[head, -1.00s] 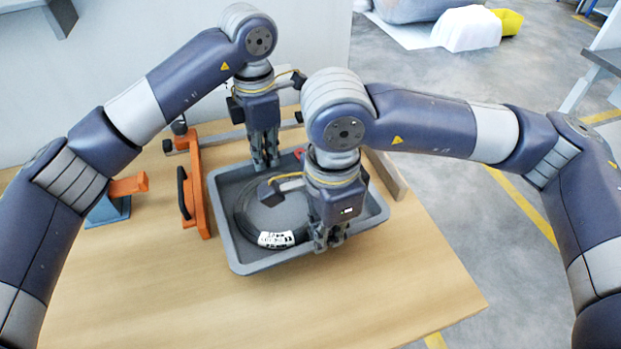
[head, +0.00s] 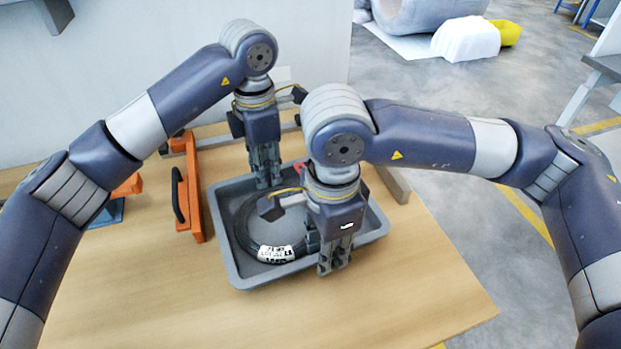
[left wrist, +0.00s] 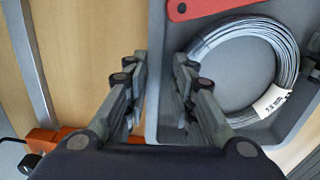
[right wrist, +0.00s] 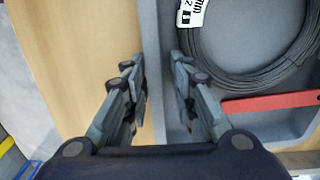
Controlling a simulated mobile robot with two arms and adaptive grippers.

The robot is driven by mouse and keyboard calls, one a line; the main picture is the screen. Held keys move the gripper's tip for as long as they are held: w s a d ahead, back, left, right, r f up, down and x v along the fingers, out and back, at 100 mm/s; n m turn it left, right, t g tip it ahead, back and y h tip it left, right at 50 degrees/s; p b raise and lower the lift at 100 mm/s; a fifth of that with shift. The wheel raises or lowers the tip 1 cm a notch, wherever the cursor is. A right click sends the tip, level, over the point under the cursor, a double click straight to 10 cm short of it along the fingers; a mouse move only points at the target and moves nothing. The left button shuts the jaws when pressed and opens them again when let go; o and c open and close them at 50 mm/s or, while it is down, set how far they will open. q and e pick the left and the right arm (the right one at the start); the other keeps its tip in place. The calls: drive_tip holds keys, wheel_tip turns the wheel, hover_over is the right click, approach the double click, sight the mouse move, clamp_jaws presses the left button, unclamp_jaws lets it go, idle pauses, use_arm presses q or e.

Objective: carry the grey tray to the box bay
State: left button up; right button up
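The grey tray (head: 238,273) lies on the wooden table, and a coil of dark cable (head: 240,232) with a white label (head: 276,253) rests in it. My left gripper (head: 266,180) is at the tray's far side. In the left wrist view its open fingers (left wrist: 160,95) stand on either side of the tray wall (left wrist: 155,50). My right gripper (head: 335,262) is at the near right side. In the right wrist view its open fingers (right wrist: 160,95) also straddle the tray wall (right wrist: 151,45). Whether any finger touches the wall, I cannot tell. I cannot identify the box bay.
A red flat piece (right wrist: 270,104) lies in the tray beside the coil. An orange frame with a black handle (head: 190,195) stands left of the tray, close to it. The table (head: 400,300) is bare in front and to the right. Grey floor (head: 480,220) lies beyond.

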use_arm(q)
wheel_tip(320, 180, up, 8)
drive_tip(key=shift+f, duration=0.1)
use_arm(e)
drive_tip(key=shift+r, duration=0.3)
wheel_tip(320, 180, up, 11)
drive_tip(key=shift+r, duration=0.2)
idle(0.7)
